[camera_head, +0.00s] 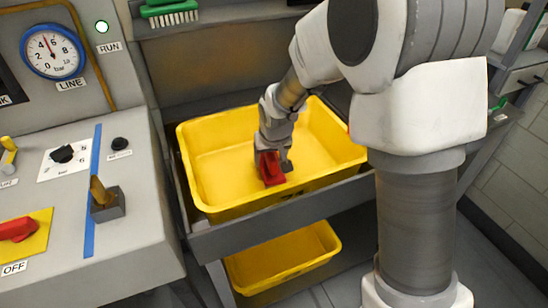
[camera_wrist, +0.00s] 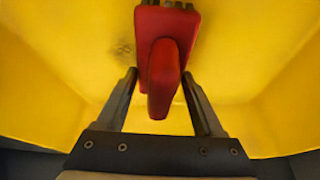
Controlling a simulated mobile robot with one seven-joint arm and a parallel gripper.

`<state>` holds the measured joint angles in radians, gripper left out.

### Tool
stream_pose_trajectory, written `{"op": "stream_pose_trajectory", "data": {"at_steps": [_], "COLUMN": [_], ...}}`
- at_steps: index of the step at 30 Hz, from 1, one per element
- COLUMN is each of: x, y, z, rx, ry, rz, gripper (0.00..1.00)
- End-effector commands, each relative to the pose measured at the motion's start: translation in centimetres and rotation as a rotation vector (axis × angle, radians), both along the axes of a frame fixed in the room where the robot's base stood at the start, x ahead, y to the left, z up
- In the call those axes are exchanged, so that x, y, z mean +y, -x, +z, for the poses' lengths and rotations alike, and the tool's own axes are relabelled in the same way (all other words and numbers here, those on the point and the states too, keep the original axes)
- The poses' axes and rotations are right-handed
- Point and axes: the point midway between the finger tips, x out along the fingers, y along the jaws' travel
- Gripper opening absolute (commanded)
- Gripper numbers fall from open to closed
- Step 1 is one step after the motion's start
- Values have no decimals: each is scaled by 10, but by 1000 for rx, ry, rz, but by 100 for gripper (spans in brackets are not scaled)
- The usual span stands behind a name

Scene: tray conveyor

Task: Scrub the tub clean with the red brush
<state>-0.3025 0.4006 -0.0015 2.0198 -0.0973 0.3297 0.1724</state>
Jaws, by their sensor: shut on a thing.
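The yellow tub (camera_head: 219,135) sits on a grey stand in the head view, and its yellow inside fills the wrist view (camera_wrist: 60,60). My gripper (camera_head: 273,160) reaches down into the tub. It is shut on the red brush (camera_head: 270,168), whose handle shows between the two fingers in the wrist view (camera_wrist: 163,80). The brush is low inside the tub; I cannot tell whether its bristles touch the floor. A dark smudge (camera_wrist: 122,49) shows on the tub just left of the brush in the wrist view.
A green brush (camera_head: 170,12) lies on the shelf behind the tub. A second yellow tub (camera_head: 285,262) is on the level below. A control panel with a gauge (camera_head: 53,50), knobs and a red lever (camera_head: 17,229) stands at the left.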

Motion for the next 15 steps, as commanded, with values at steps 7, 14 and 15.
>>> {"op": "stream_pose_trajectory", "data": {"at_steps": [7,14,15], "x": [8,15,15], "y": [-21,-36,-37], "z": [-1,-2,-3], "rx": [0,-1,0], "ry": [0,-1,0], "rz": [0,-1,-1], "gripper": [0,0,0]}}
